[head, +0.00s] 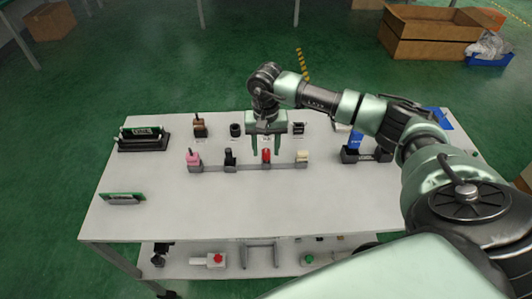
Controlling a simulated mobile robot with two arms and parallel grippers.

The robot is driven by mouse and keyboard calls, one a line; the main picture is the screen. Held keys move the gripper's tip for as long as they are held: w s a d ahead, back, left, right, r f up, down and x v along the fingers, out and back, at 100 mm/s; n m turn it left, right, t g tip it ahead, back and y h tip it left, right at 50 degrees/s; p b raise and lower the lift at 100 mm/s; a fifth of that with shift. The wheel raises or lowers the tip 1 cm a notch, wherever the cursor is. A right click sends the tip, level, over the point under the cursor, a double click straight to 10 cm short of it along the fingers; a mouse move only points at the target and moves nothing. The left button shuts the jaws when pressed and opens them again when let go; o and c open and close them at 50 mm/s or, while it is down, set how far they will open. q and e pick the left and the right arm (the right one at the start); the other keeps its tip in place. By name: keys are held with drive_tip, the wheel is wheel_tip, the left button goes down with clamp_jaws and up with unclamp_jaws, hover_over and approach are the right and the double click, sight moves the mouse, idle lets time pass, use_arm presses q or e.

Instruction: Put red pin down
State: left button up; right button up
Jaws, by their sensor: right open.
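The red pin (266,155) stands upright in the front row of lever fixtures on the white table (240,205). It is the third from the left in that row. My right gripper (267,150) points down over it, with its green fingers apart and the red pin between them in the picture. I cannot tell whether either finger touches it. My left gripper is not in view.
A pink lever (193,157), a black lever (230,157) and a cream lever (301,157) share the row. A brown fixture (200,127) and a black knob (235,130) stand behind. Black holders sit left (143,140) and right (367,154).

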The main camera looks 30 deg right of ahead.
sight(266, 150)
wheel_tip(266, 150, up, 10)
drive_tip(key=b, duration=0.1)
drive_tip(key=shift+f+b, duration=0.15)
drive_tip(key=shift+b, duration=0.15)
